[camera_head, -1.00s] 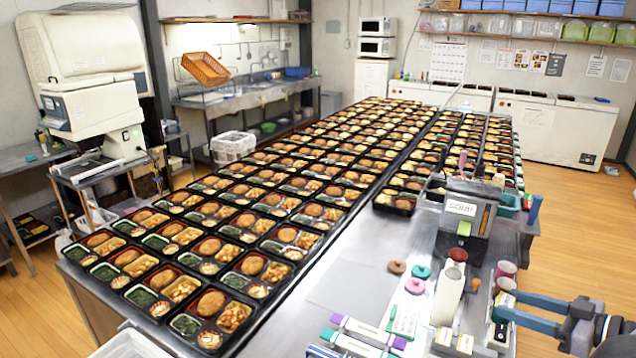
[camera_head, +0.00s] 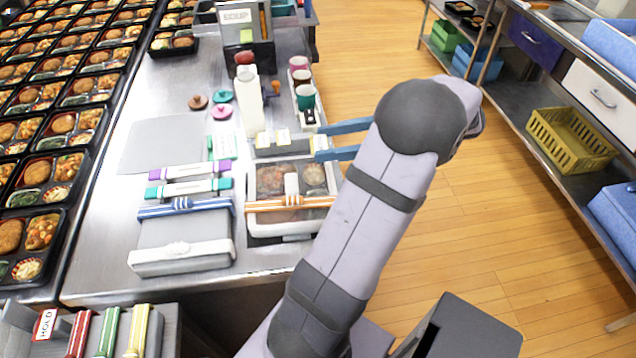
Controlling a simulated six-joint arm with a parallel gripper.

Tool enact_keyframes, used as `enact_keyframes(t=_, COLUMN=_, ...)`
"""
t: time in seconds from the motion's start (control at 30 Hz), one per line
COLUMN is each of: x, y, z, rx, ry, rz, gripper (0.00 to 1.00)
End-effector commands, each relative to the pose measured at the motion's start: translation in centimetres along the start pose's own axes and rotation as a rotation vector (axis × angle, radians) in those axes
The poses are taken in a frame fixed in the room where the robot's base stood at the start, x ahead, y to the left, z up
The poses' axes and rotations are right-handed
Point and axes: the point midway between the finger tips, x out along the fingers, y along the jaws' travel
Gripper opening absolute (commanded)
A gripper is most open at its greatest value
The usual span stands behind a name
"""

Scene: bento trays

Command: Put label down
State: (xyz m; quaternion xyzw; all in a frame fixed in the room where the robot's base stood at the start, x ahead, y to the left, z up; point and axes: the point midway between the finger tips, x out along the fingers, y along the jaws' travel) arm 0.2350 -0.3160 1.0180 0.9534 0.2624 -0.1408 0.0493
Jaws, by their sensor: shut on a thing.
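My gripper (camera_head: 319,143) has two blue fingers reaching left over the right edge of the steel table. A small pale piece, seemingly the label (camera_head: 319,142), shows between the fingertips, which are shut on it. Its face cannot be read. It is beside a grey holder (camera_head: 268,150) with several small pale cards, and I cannot tell whether it touches the holder or table.
A lidded food container with an orange band (camera_head: 290,206) and a grey box with a white band (camera_head: 182,255) lie near the front edge. A white bottle (camera_head: 249,105) and cups (camera_head: 304,97) stand behind the holder. A flat grey sheet (camera_head: 160,145) lies left, beside rows of bento trays (camera_head: 62,145).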

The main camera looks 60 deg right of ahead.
Motion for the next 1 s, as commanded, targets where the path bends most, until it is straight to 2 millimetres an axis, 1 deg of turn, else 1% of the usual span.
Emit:
enact_keyframes(t=0.13, x=0.0, y=-0.6, z=-0.5, rx=-0.017, ry=0.000, rz=-0.037, gripper=0.21)
enact_keyframes(t=0.27, x=0.1, y=-0.6, z=0.0, rx=-0.015, ry=0.001, rz=-0.039, gripper=0.21)
enact_keyframes(t=0.37, x=0.4, y=-0.6, z=1.0, rx=-0.013, ry=0.003, rz=-0.040, gripper=0.21)
enact_keyframes(t=0.5, x=1.1, y=-0.6, z=3.1, rx=-0.012, ry=0.003, rz=-0.039, gripper=0.21)
enact_keyframes(t=0.63, x=1.6, y=-0.6, z=4.7, rx=-0.014, ry=0.002, rz=-0.038, gripper=0.21)
enact_keyframes(t=0.73, x=1.8, y=-0.6, z=5.4, rx=-0.015, ry=0.002, rz=-0.038, gripper=0.21)
enact_keyframes(t=0.93, x=1.9, y=-0.6, z=5.8, rx=-0.016, ry=0.001, rz=-0.038, gripper=0.21)
enact_keyframes(t=1.0, x=2.1, y=-0.7, z=6.3, rx=-0.014, ry=0.001, rz=-0.038, gripper=0.21)
